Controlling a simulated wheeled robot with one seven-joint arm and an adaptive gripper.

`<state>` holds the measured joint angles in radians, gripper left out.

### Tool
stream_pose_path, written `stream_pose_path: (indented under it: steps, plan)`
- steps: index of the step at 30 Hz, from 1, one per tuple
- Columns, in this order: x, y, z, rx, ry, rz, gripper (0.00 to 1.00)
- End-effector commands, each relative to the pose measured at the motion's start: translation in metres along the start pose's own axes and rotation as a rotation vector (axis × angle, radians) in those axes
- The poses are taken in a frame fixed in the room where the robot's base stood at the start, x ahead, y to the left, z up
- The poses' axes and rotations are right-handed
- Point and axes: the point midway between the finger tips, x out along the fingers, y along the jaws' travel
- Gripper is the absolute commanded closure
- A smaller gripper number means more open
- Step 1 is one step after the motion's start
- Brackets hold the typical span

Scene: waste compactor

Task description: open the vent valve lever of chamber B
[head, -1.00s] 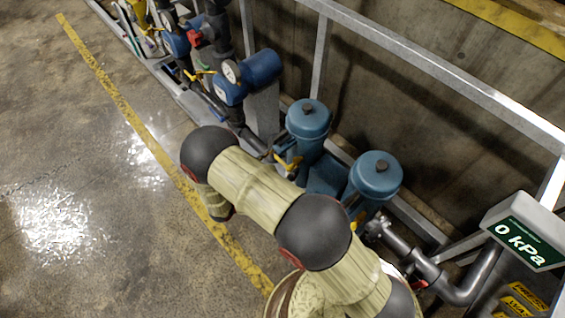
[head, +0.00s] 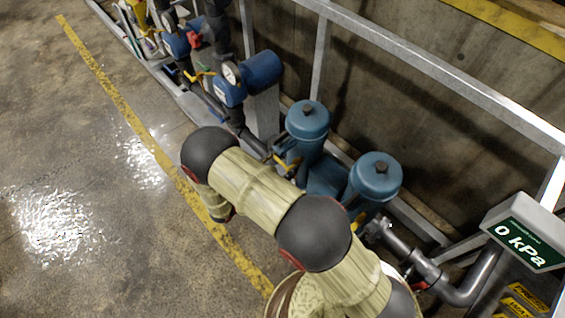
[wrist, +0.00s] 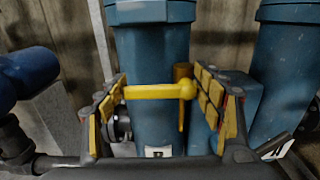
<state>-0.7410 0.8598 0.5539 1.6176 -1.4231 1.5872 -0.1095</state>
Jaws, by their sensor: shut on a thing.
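Chamber B (wrist: 158,60) is a blue cylinder in the middle of the wrist view, with a white "B" label (wrist: 158,152) low on its front. Its yellow lever (wrist: 150,92) lies level across the chamber, with a rounded end at its right. My gripper (wrist: 160,92) has one yellow-padded finger on each side of the lever and is shut on it. The right finger is close to the rounded end. In the head view a yellow lever (head: 289,164) shows beside the left blue chamber (head: 307,122); my gripper cannot be made out there.
A second blue chamber (head: 376,178) stands to the right. A blue gauge unit (head: 258,72) stands at the left. A display (head: 522,242) reads 0 kPa. A metal rail (head: 430,65) runs behind. The floor at left is clear.

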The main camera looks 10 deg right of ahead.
Motion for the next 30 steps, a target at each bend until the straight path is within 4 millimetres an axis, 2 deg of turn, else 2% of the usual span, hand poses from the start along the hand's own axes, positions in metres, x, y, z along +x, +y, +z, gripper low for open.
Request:
stream_pose_path:
  steps: [12,23,30]
  plan:
    - [0.0,0.0004,0.0,0.001,0.0,0.001,0.78]
    - [0.0,0.0006,-0.0011,-0.053,0.0,0.001,0.79]
    - [0.0,0.0003,-0.0054,-0.21,0.0,0.001,0.79]
